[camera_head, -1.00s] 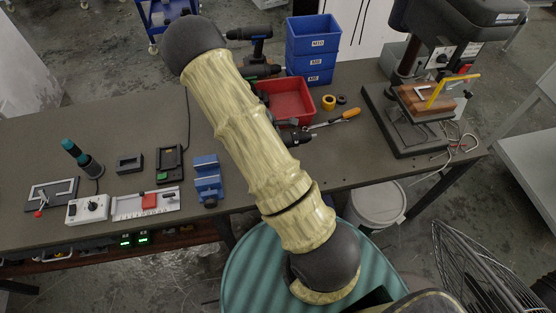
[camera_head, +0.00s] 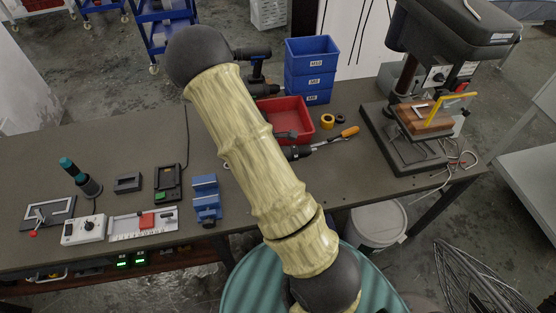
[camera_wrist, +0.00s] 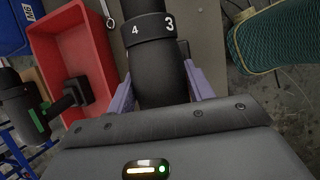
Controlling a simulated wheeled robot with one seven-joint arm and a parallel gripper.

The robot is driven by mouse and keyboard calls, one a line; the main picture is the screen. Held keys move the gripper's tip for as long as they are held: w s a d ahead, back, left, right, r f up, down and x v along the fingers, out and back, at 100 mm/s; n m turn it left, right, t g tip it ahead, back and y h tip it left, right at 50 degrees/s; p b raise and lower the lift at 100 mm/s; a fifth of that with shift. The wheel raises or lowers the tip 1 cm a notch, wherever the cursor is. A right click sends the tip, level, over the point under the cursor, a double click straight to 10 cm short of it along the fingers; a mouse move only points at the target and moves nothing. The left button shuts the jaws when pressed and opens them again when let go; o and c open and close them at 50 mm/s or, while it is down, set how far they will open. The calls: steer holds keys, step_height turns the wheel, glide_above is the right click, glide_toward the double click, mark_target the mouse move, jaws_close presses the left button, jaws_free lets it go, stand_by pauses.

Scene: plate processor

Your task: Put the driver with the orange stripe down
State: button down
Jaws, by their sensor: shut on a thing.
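In the wrist view my gripper (camera_wrist: 160,88) has its purple fingers closed around a black driver (camera_wrist: 155,60), whose collar carries the numbers 4 and 3. No orange stripe shows on the visible part of it. In the head view my arm hides the gripper, and the front of a dark driver (camera_head: 299,153) shows just right of the arm, pointing right, over or on the table (camera_head: 330,180). I cannot tell whether it touches the tabletop.
A red bin (camera_head: 306,132) lies behind, with stacked blue bins (camera_head: 311,50) beyond. Two other drivers stand near them, one at the back (camera_head: 256,62). An orange-handled screwdriver (camera_head: 347,133) lies right of the held driver. A drill press (camera_head: 410,155) stands at right. A blue vise (camera_head: 206,200) sits left.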

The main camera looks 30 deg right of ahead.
step_height(320, 180, up, 7)
steer(key=shift+r+b, duration=0.15)
steer(key=shift+b, duration=0.3)
stand_by(0.6)
